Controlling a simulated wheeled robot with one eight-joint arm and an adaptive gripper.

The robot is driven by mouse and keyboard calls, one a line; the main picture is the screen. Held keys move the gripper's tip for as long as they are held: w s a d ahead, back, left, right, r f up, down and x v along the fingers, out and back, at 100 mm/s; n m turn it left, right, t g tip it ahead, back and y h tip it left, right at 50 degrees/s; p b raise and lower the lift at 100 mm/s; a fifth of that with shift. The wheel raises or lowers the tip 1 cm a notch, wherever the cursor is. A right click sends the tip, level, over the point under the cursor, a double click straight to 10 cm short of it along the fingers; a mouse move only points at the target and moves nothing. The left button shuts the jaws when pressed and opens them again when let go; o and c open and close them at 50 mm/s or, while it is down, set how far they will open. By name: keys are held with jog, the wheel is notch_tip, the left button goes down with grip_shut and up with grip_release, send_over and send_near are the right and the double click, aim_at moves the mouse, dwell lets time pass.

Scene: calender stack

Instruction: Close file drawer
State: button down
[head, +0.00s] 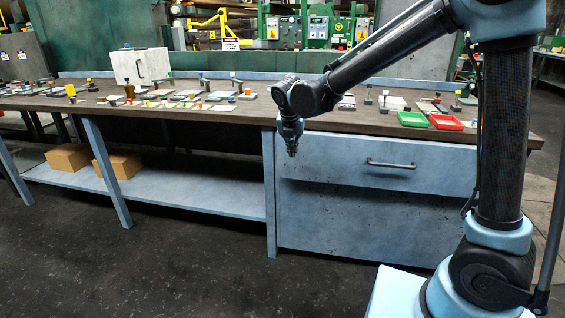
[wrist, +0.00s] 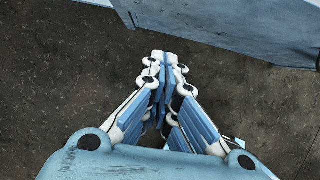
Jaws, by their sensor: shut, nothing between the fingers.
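The file drawer (head: 340,160) is a pale blue front with a dark bar handle (head: 391,164), under the right end of the workbench. A dark shadow lies along its lower edge, and its front seems to stand out from the panel below. How far out it is I cannot tell. My gripper (head: 291,150) hangs pointing down in front of the drawer's left end, left of the handle. In the wrist view my gripper (wrist: 161,62) is shut and empty, over dark floor. A blue furniture panel (wrist: 240,25) shows at the upper right there; the handle is not visible.
The workbench top (head: 190,104) holds many small items, including a green tray (head: 413,119) and a red tray (head: 446,122) at right. Cardboard boxes (head: 69,157) sit on the low shelf (head: 180,196) at left. The dark floor (head: 190,275) in front is clear.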

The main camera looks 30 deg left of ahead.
jog(key=x, duration=0.3)
jog(key=w+x, duration=0.1)
jog(key=x, duration=0.3)
jog(key=w+r+x, duration=0.1)
jog(key=x, duration=0.3)
jog(key=shift+w+a, duration=0.15)
jog(key=shift+a, duration=0.2)
jog(key=shift+w+a, duration=0.15)
jog(key=shift+w, duration=0.45)
jog(key=w, duration=0.2)
jog(key=shift+w+a, duration=0.35)
jog(key=shift+s, duration=0.15)
send_near(297, 161)
jog(key=s, duration=0.1)
jog(key=s+r, duration=0.1)
jog(key=s, duration=0.1)
jog(key=s+d+r, duration=0.1)
jog(key=shift+s+d+r, duration=0.1)
jog(key=shift+s+r, duration=0.05)
jog(key=shift+s, duration=0.2)
